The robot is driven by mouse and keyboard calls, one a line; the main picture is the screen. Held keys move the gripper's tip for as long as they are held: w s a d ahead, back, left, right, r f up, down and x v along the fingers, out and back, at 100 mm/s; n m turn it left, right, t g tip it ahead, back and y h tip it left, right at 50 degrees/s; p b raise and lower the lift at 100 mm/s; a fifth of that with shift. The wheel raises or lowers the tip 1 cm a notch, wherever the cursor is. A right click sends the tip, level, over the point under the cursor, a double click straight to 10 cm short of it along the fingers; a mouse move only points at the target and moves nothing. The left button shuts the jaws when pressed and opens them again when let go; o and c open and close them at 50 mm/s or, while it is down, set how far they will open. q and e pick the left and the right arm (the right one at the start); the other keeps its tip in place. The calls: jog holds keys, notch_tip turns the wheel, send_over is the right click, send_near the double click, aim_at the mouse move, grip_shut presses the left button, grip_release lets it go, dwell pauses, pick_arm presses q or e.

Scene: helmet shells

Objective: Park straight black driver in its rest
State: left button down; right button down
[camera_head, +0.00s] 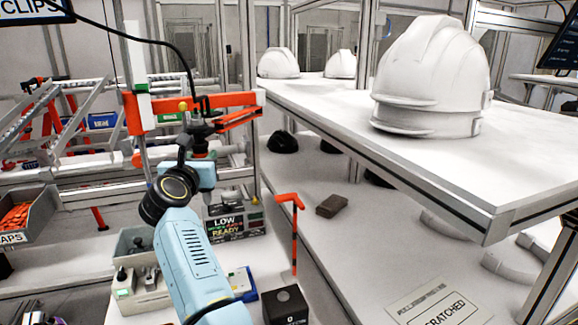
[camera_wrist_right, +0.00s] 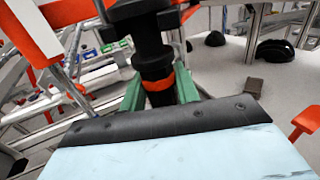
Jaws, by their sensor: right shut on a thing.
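The straight black driver (camera_wrist_right: 155,62) is upright between the green fingers of my right gripper (camera_wrist_right: 158,88), which is shut on it. An orange band circles its lower body in the right wrist view. In the head view the driver (camera_head: 201,106) is small and partly hidden by orange bars, and my right gripper (camera_head: 201,143) is just below. A black cable runs down to its top. An orange bracket (camera_head: 240,101) on a white post stands right around the driver; whether they touch I cannot tell. I cannot make out the rest for certain. My left gripper is out of view.
A white shelf (camera_head: 440,165) with white helmet shells (camera_head: 430,75) stands at the right. Below it, an orange hooked post (camera_head: 294,230) and a brown block (camera_head: 331,206) are on the bench.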

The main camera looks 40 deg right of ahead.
jog(key=shift+a+f+y, duration=0.3)
jog(key=shift+a+f, duration=0.25)
jog(key=shift+a, duration=0.35)
jog(key=s+d+p, duration=0.4)
jog(key=s+p, duration=0.5)
jog(key=shift+r, duration=0.4)
jog(key=s+d+p, duration=0.1)
jog(key=s+d, duration=0.2)
jog(key=s, duration=0.6)
jog(key=shift+d, duration=0.2)
jog(key=shift+s+r, duration=0.1)
